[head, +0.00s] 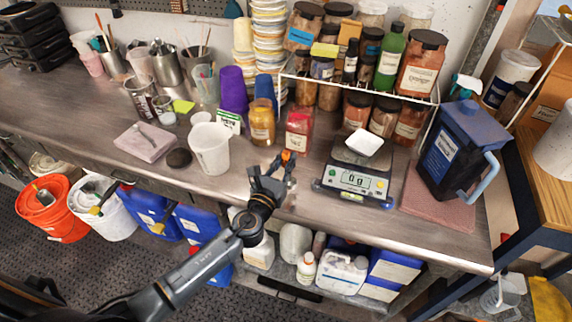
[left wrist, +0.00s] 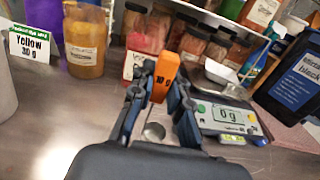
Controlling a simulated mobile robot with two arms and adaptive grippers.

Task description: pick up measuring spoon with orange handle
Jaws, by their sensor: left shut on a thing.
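The measuring spoon's orange handle (left wrist: 165,77), marked 10 g, stands upright between the fingers of my left gripper (left wrist: 160,95) in the left wrist view. In the head view the orange handle (head: 286,155) shows as a small patch at the tip of my left gripper (head: 279,168). The gripper is shut on the handle, above the front part of the metal bench. A round metal piece (left wrist: 154,131), perhaps the spoon's bowl, shows below between the fingers; the fingers hide the part between. My right gripper is not in view.
A digital scale (head: 352,183) with a white weighing dish (head: 364,143) reads 0 g, just right of the gripper. A white beaker (head: 210,149) and a yellow jar (head: 262,123) stand to the left. A red-pink jar (head: 298,131) is behind. A dark blue jug (head: 460,150) stands at right.

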